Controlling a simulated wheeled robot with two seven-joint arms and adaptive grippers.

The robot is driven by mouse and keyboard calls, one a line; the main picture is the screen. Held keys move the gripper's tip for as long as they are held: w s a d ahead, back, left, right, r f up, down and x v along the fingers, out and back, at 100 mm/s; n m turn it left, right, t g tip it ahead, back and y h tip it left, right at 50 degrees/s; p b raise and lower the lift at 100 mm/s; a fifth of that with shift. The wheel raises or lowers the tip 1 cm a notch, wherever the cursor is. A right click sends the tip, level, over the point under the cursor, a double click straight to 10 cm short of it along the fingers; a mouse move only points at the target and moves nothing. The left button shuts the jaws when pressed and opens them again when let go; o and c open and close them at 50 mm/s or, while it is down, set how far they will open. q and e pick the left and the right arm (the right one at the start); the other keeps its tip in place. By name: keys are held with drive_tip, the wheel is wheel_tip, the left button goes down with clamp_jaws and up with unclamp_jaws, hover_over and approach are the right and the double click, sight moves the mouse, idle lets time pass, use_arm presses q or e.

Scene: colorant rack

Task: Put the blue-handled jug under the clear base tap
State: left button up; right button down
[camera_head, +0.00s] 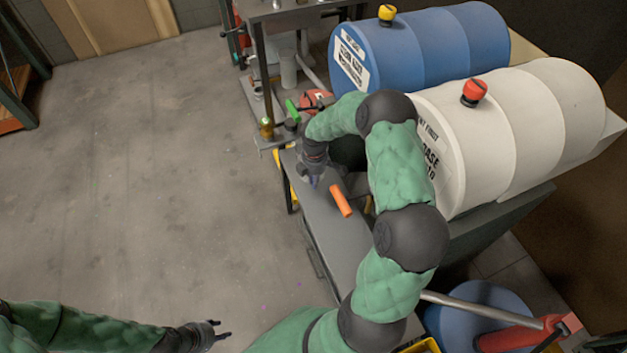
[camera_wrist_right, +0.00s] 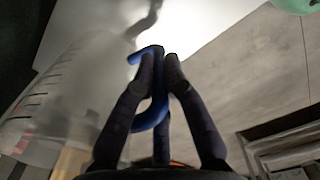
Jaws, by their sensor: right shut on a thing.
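My right gripper (camera_head: 315,178) is low over the grey bench at the drums' front. In the right wrist view its fingers (camera_wrist_right: 160,62) are closed on the blue handle (camera_wrist_right: 153,118) of a translucent jug (camera_wrist_right: 50,105) with dark graduation marks. In the head view the jug is mostly hidden by my right arm and hand. A blue drum (camera_head: 425,48) and a white drum (camera_head: 520,125) lie on their sides behind the bench; their labels are only partly readable. The taps are hidden. My left gripper (camera_head: 218,330) is empty and open, over the floor at the bottom.
An orange handle (camera_head: 341,200) stands out on the bench near my right gripper. A green handle (camera_head: 292,110) and a small gold-coloured item (camera_head: 266,127) are further back. A shelf unit (camera_head: 290,15) stands behind. The floor (camera_head: 140,180) at left is clear.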

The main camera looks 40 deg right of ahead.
drive_tip(key=c, duration=1.7)
unclamp_jaws()
drive_tip(key=shift+f, duration=0.1)
drive_tip(key=shift+c, duration=0.2)
drive_tip(key=o, duration=0.4)
drive_tip(key=shift+o, duration=0.2)
wheel_tip(320, 180, up, 12)
drive_tip(key=p, duration=0.4)
drive_tip(key=s+a+f+m+y, duration=0.25)
drive_tip(key=a+f, duration=0.35)
drive_tip(key=a, duration=0.4)
drive_tip(key=s+a+f+m+y, duration=0.15)
drive_tip(key=a+f+m, duration=0.25)
drive_tip(key=a+f, duration=0.45)
drive_tip(key=s+a+f+m, duration=0.4)
drive_tip(key=s+a+m, duration=0.4)
drive_tip(key=s+a, duration=0.5)
drive_tip(key=shift+s, duration=0.4)
